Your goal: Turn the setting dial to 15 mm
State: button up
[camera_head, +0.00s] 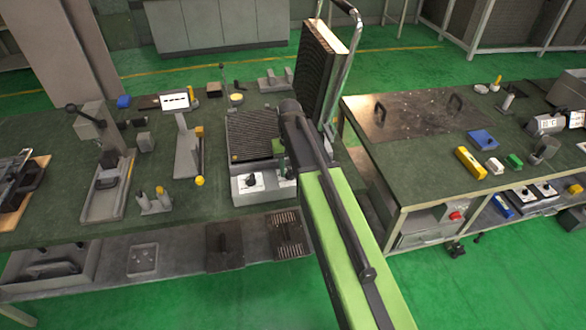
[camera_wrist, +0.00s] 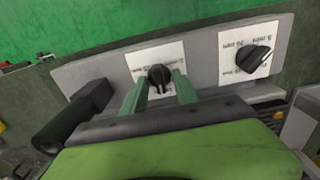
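The heating unit (camera_head: 235,188) stands on the left bench, with two dials on white labels on its front panel. In the wrist view a black dial (camera_wrist: 160,76) lies between the two green fingertips of my gripper (camera_wrist: 160,84). The fingers are apart, one on each side of this knob; I cannot tell whether they touch it. The second black dial (camera_wrist: 254,58) sits to the right on its own label, marked in mm with upside-down text. In the head view one dial (camera_head: 250,181) shows, while my arm largely covers the other. The held-between dial's exact setting is unclear.
The ribbed lid (camera_head: 318,72) of the unit stands raised behind my arm. In the wrist view a dark cylindrical handle (camera_wrist: 70,118) is close to the left finger. A second bench (camera_head: 400,160) is to the right.

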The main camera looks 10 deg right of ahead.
aim_at(291, 173)
jog(key=shift+r, duration=0.1)
notch_tip(291, 173, up, 17)
jog(key=p, duration=1.7)
jog(key=shift+s, duration=0.1)
jog(key=s+f+b, duration=0.4)
jog(key=s, duration=0.3)
jog(key=s+d+f+b, duration=0.1)
jog(key=s+f+b, duration=0.3)
jog(key=s, duration=0.4)
jog(key=shift+d+f+b, duration=0.15)
jog(key=shift+f+b, duration=0.25)
jog(key=shift+f, duration=0.15)
